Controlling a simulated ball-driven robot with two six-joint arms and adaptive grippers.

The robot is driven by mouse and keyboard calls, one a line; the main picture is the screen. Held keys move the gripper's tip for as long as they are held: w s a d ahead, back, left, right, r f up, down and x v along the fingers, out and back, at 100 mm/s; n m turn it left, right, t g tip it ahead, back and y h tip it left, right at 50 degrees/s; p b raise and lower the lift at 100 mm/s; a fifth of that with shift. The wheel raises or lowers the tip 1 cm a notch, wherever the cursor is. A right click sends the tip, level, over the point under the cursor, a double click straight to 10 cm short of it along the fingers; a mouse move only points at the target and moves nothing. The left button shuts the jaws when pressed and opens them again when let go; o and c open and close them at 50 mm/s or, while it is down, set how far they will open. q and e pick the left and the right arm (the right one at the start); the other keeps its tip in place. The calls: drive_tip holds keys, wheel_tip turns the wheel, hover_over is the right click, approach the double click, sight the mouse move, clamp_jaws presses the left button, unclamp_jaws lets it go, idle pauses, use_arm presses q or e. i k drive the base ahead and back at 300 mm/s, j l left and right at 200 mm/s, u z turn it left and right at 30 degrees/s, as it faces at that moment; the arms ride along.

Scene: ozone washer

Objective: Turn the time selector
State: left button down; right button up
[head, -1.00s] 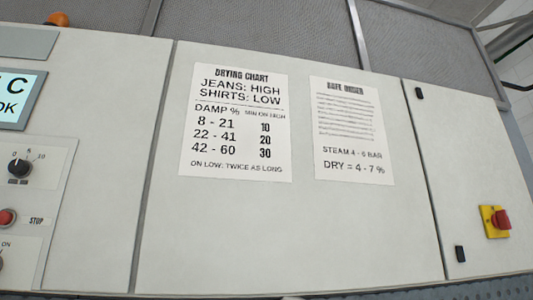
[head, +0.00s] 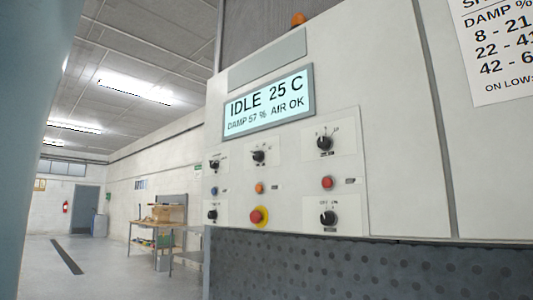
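The control panel carries several black rotary knobs. One knob (head: 325,143) sits at the upper right, above a red button (head: 327,182); its scale is too small to read. Another knob (head: 259,155) is at the upper middle and one (head: 217,164) at the upper left. Two more sit low, one at the right (head: 328,217) beneath OFF/ON lettering and one at the left (head: 212,214). I cannot read which is labelled as the time selector. The display (head: 268,102) reads IDLE 25 C, DAMP 57 %, AIR OK. Neither gripper is in view.
A red mushroom button on yellow (head: 259,216) sits low on the panel, with orange (head: 259,188) and blue (head: 214,191) buttons above. A drying chart (head: 492,45) is partly cut off at right. A workbench (head: 157,232) stands behind left; floor there looks open.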

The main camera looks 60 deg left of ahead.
sight(259, 155)
drive_tip(key=j+u, duration=0.3)
drive_tip(key=u, duration=0.15)
drive_tip(key=j+u, duration=0.45)
drive_tip(key=k+l, duration=0.1)
